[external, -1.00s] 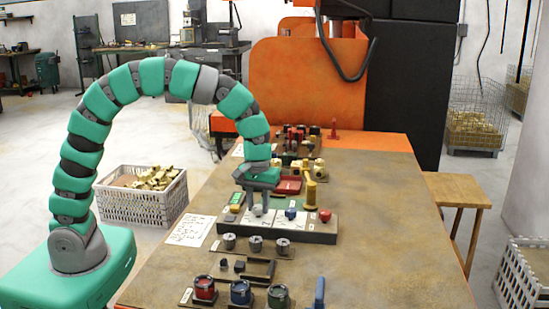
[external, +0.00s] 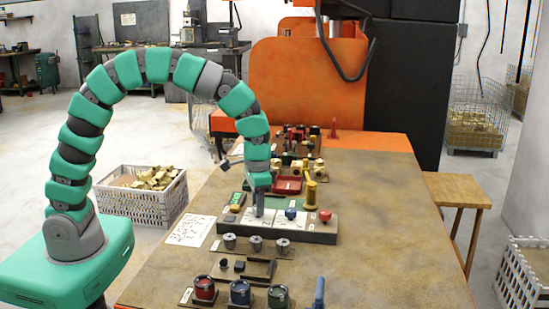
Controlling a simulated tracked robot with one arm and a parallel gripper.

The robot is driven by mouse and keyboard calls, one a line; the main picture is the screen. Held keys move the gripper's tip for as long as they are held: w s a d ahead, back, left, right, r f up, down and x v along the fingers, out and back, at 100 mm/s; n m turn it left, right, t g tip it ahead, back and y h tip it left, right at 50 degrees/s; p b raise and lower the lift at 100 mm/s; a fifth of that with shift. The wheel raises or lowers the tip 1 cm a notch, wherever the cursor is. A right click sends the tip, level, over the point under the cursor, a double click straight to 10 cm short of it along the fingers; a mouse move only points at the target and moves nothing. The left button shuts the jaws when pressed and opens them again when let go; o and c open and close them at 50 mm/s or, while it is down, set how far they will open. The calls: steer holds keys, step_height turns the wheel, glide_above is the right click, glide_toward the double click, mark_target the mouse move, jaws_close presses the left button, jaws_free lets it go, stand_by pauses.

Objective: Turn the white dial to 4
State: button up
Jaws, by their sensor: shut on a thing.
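A grey panel box (external: 305,237) on the bench carries a row of dials on pale plates: a yellow one (external: 235,208) at left, a blue one (external: 291,213) and a red one (external: 325,215) at right. My gripper (external: 259,213) points straight down between the yellow and blue dials. It is shut on the white dial, which its fingers mostly hide. The fingers now look edge-on, one in front of the other. The numbers and the dial's pointer are too small or hidden to read.
Three grey knobs (external: 255,243) sit in front of the panel. Red, blue and green pots (external: 241,293) stand nearer the front edge. A yellow post (external: 310,193) and a red tray (external: 287,185) are behind the panel. The bench's right side is clear.

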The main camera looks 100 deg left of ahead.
steer(key=m+p, duration=0.1)
steer(key=m, duration=0.4)
steer(key=shift+r+m+p, duration=0.15)
steer(key=shift+m+p, duration=0.15)
steer(key=shift+p, duration=0.1)
steer(key=m+p, duration=0.1)
steer(key=m, duration=0.4)
steer(key=shift+w+p, duration=0.1)
steer(key=shift+p, duration=0.25)
steer(key=shift+m, duration=0.3)
steer(key=o, duration=1)
step_height(320, 180, up, 14)
steer(key=shift+f, duration=0.2)
